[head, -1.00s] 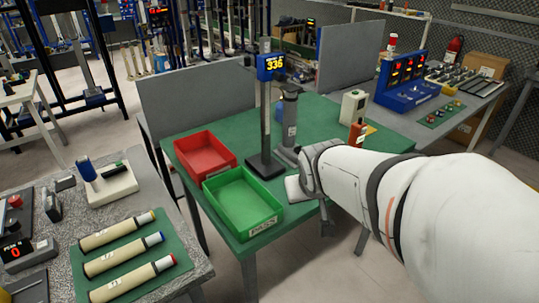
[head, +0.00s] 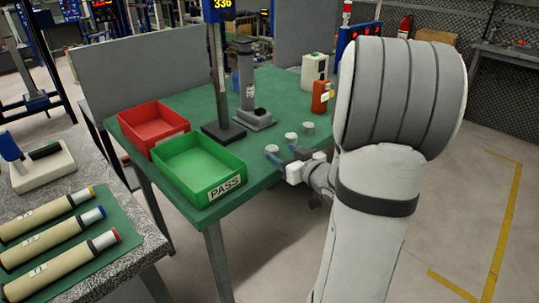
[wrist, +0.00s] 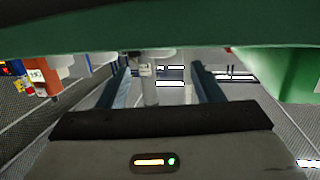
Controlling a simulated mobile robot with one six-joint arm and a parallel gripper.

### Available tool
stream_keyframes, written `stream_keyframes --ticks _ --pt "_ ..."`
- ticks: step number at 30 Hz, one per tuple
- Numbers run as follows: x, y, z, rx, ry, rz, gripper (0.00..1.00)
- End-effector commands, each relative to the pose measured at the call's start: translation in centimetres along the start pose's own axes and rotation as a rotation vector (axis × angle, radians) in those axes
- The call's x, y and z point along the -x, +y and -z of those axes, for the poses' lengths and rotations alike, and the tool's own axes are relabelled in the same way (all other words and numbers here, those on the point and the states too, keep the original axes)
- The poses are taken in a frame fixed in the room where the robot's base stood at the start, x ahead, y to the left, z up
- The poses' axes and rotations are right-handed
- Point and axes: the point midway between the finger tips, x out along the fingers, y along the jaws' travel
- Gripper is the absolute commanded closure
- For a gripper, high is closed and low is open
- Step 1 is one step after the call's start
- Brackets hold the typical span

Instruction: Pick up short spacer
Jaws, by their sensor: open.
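Three small pale grey cylinders stand in a slanting row on the green table (head: 345,161): a near one (head: 271,151), a middle one (head: 291,138) and a far one (head: 309,128). I cannot tell which is the short spacer, as their heights are hard to compare. My gripper (head: 286,158) is at the table's front edge, close to the near and middle cylinders. Its blue-grey fingers point towards the row. In the wrist view my gripper (wrist: 160,70) is open, with nothing clearly held between its fingers.
A green PASS bin (head: 226,186) stands left of my gripper, with a red bin (head: 155,122) behind it. A gauge stand (head: 222,132) and grey column (head: 246,85) stand behind the row. An orange device (head: 320,97) is at the back right.

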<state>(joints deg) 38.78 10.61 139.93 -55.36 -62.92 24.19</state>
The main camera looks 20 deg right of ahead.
Motion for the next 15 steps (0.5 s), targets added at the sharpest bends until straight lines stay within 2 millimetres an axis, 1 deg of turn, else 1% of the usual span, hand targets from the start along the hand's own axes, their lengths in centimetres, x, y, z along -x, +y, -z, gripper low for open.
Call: stream_keyframes --ticks 1,5,10,12,15 --pt "-0.7 -0.1 -0.1 -0.001 -0.001 0.002 0.4" --pt "-2.2 -0.1 -0.3 -0.001 -0.001 0.001 0.4" --pt "-4.8 -0.2 -0.7 0.001 -0.002 0.001 0.4" --pt "-5.6 -0.2 -0.6 0.001 -0.001 -0.001 0.4" --pt "-6.2 -0.1 -0.6 0.001 -0.002 -0.002 0.4"
